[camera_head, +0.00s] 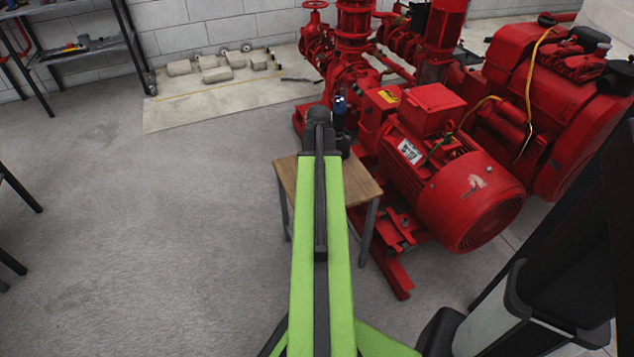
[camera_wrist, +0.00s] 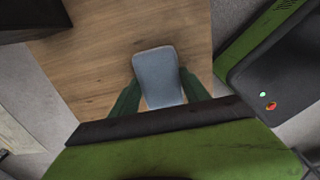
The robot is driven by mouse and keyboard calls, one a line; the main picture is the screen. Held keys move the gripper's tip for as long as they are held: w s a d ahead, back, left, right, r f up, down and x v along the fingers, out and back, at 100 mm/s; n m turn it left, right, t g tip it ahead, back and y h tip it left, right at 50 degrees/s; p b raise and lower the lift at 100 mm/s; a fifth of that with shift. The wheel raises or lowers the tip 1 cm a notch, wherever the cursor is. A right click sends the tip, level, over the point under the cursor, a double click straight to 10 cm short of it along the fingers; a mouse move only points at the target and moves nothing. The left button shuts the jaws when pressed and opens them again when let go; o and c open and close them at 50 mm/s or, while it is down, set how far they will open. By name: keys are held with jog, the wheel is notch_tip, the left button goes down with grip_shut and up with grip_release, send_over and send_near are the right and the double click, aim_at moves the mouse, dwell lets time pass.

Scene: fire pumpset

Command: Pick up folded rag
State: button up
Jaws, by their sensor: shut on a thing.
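A grey-blue folded rag (camera_wrist: 158,72) shows in the wrist view as a flat, rounded rectangle above the wooden table top (camera_wrist: 110,60). My gripper (camera_wrist: 160,80) has a green finger on each side of the rag and is shut on it. In the head view, the small wooden table (camera_head: 362,185) stands under the end of my green arm, which hides the rag.
A red pumpset with a large motor (camera_head: 470,200) stands close to the table's right side. A metal shelf (camera_head: 85,48) is at the back left. Grey blocks (camera_head: 215,73) lie on a pale floor patch by the wall. The floor (camera_head: 170,220) left of the table is clear.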

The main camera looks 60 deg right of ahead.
jog(key=r+p, duration=0.1)
jog(key=r, duration=0.1)
jog(key=r+p, duration=0.1)
jog(key=shift+s+d+r+p, duration=0.2)
jog(key=shift+s+r+p, duration=0.05)
jog(key=shift+r+p, duration=0.1)
jog(key=s+d+r+p, duration=0.5)
jog(key=s+d, duration=0.1)
jog(key=s, duration=0.3)
jog(key=shift+d+r, duration=0.25)
jog(key=shift+r, duration=0.05)
jog(key=o, duration=0.8)
jog(key=c, duration=0.5)
jog(key=shift+c, duration=0.5)
